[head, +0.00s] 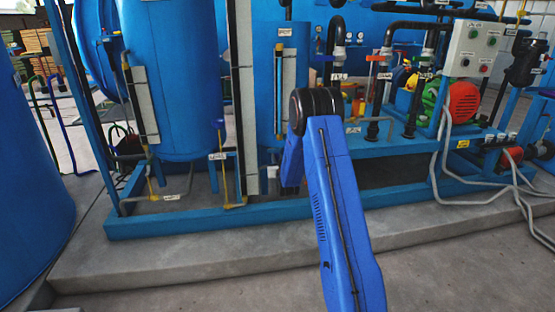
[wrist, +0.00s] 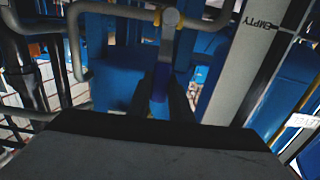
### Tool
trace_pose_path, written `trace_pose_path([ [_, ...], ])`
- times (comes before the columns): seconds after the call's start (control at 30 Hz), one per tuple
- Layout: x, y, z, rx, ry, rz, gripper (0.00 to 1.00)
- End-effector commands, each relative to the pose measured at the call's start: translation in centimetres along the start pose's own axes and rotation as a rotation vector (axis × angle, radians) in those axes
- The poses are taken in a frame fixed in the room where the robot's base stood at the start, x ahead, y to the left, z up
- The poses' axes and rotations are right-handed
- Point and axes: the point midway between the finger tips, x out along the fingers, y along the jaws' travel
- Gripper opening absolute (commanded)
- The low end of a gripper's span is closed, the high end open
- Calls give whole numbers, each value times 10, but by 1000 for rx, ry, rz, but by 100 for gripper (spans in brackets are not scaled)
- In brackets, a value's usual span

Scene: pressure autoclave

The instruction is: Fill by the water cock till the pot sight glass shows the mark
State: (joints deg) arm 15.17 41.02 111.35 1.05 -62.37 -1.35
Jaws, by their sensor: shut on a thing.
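In the wrist view, the dark fingers of my gripper (wrist: 163,98) are closed about a blue lever (wrist: 160,82). The lever hangs below a round valve body (wrist: 170,18) on a grey pipe; I cannot read a label that names it the water cock. A grey scale board (wrist: 252,58) marked "EMPTY" stands just to the right. In the head view, my arm hides the gripper and the lever. A narrow blue vessel (head: 268,95) behind my arm carries a sight glass with a scale board (head: 288,75); its water level and mark are too small to read.
A larger blue tank (head: 175,80) with its own scale board (head: 142,105) stands to the left. A control box (head: 473,48) and a red motor (head: 463,102) are at the right. A blue base frame (head: 200,218) and a concrete step (head: 200,262) run along the front.

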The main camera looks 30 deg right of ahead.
Motion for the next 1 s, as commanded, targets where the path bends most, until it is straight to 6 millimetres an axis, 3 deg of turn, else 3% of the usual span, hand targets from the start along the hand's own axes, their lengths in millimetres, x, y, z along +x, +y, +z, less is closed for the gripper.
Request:
trace_pose_path([
  [0.03, 0, -1, 0, -2, 0, -2, 21],
  [0.1, 0, -1, 0, -1, 0, -2, 38],
  [0.53, -8, -1, -1, 0, 1, -1, 38],
  [0.67, -26, -1, 0, 0, -2, -1, 38],
  [1.0, -94, -1, 0, 0, -2, -2, 38],
])
